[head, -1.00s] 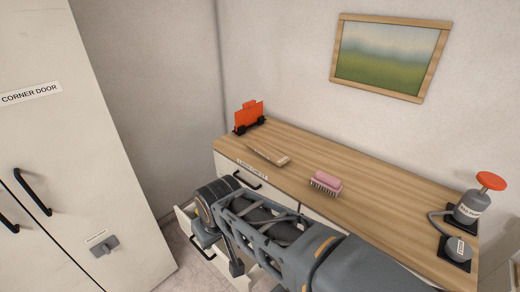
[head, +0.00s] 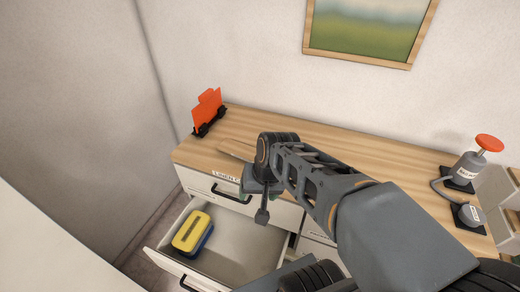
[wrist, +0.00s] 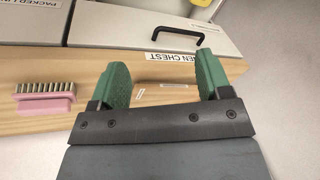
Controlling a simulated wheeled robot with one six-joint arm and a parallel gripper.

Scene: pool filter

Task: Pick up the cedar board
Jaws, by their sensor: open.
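The cedar board (head: 236,151) is a thin brown board lying flat on the wooden chest top (head: 320,135). In the head view my arm hides most of it. My gripper (head: 262,190) is at the chest's front edge, close to the board. In the wrist view my gripper (wrist: 162,78) is open, with green pads on both fingers and nothing clamped. The board (wrist: 160,95) appears to lie between and beyond the fingers, but its outline blends into the wood.
A pink brush (wrist: 44,98) lies beside the gripper. An orange-red object (head: 208,110) stands at the chest's left end, a pump (head: 470,165) at the right. Below, an open drawer (head: 238,258) holds a yellow-and-blue item (head: 192,233). A wall is behind.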

